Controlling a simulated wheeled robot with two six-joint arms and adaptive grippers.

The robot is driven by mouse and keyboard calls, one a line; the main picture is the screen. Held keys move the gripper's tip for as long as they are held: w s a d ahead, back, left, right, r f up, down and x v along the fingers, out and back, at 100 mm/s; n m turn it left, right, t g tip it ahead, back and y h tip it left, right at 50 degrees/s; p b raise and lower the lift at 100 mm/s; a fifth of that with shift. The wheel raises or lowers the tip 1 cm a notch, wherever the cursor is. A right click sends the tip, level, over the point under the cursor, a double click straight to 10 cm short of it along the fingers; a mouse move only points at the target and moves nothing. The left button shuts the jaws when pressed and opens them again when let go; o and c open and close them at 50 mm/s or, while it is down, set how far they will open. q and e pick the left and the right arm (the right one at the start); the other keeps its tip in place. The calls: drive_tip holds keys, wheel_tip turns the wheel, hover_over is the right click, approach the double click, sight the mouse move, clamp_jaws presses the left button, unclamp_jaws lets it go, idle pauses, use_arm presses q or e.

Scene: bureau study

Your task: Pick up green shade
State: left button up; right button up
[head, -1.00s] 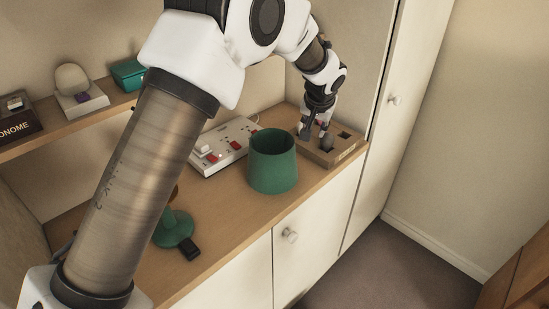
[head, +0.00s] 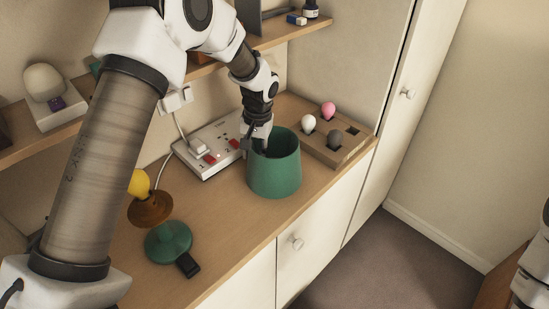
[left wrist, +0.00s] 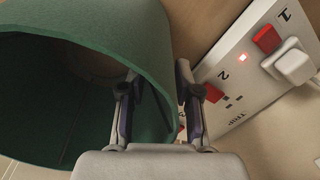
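The green shade (head: 275,175) stands upright on the wooden worktop, a hollow tapered drum with its open top up. In the left wrist view the shade (left wrist: 150,40) fills the upper left. My left gripper (head: 257,150) is at the shade's rim, on the side towards the socket strip. In the left wrist view my left gripper (left wrist: 157,105) is open, with one finger inside the shade and the other outside, astride its wall. My right gripper is out of view.
A white socket strip (head: 205,148) with red switches lies close beside the shade. A wooden block (head: 345,150) holding several bulbs stands to the right. A shelf (head: 275,35) runs above.

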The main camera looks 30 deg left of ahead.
use_arm(q)
drive_tip(key=shift+s+d+r, duration=0.25)
drive_tip(key=shift+d+r, duration=0.05)
drive_tip(key=shift+d, duration=0.05)
drive_tip(key=shift+c, duration=0.7)
clamp_jaws()
drive_tip(key=shift+a, duration=0.1)
